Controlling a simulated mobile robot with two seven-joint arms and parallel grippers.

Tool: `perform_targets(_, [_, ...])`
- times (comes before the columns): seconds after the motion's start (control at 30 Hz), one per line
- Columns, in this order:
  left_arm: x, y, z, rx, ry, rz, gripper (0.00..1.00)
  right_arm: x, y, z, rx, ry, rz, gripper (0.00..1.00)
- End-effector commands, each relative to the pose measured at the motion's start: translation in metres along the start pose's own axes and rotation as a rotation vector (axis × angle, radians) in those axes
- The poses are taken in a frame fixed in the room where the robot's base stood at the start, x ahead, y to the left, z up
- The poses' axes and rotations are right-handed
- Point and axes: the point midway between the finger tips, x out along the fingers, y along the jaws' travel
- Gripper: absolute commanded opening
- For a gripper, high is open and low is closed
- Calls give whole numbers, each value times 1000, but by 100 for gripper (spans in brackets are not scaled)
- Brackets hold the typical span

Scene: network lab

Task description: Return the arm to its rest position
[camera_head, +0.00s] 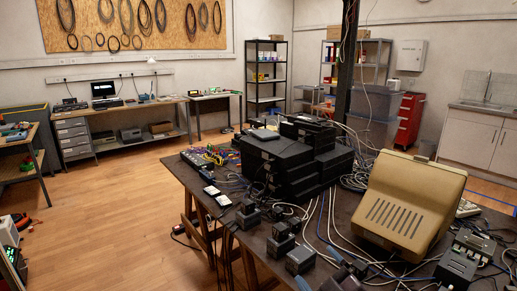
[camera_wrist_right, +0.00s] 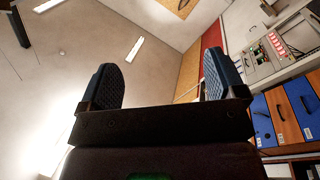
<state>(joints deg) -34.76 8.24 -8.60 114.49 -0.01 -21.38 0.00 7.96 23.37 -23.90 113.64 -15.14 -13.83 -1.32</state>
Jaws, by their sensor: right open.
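My right gripper (camera_wrist_right: 161,70) is open in the right wrist view. Its two dark blue, ridged finger pads stand wide apart with nothing between them. It points up towards the ceiling and a bare wall. In the head view, a small dark part at the bottom edge, right of the middle, seems to be this gripper (camera_head: 347,265), over the near side of the table; its jaws are hard to make out there. My left gripper does not show in either view.
The dark table (camera_head: 222,232) holds stacked black boxes (camera_head: 275,160), a beige case (camera_head: 410,202), small black devices (camera_head: 280,240) and many loose cables. A dark post (camera_head: 346,65) rises behind the boxes. The wooden floor at the left (camera_head: 110,215) is mostly clear.

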Motion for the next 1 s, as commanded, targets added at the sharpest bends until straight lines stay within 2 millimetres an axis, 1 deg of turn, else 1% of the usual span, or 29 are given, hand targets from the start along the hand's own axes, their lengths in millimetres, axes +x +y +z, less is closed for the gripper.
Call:
perform_targets(0.03, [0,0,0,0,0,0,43,-17,-7,24,93,-82,7,89])
perform_targets(0.1, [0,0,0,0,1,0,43,-39,-15,52,206,-182,18,89])
perform_targets(0.17, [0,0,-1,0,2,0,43,-60,-22,74,290,-261,29,89])
perform_targets(0.2, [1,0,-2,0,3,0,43,-75,-28,88,342,-310,37,89])
perform_targets(0.27, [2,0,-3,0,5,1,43,-99,-36,107,409,-377,53,89])
perform_targets(0.3, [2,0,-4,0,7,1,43,-115,-42,119,451,-419,64,89])
perform_targets(0.37, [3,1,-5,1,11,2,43,-140,-51,134,505,-475,84,89])
perform_targets(0.4, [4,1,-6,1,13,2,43,-158,-56,143,535,-512,99,89])
perform_targets(0.47, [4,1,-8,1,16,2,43,-186,-65,156,567,-569,120,89])
perform_targets(0.5, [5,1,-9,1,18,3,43,-204,-72,164,584,-606,133,89])
perform_targets(0.6, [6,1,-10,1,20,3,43,-245,-87,178,618,-691,157,89])
perform_targets(0.7, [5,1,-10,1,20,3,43,-277,-103,184,643,-754,164,89])
perform_targets(0.83, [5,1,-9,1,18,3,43,-300,-116,186,658,-800,161,89])
perform_targets(0.9, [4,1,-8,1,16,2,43,-306,-118,187,659,-810,160,89])
perform_targets(1.0, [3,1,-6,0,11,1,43,-308,-119,187,659,-814,159,89])
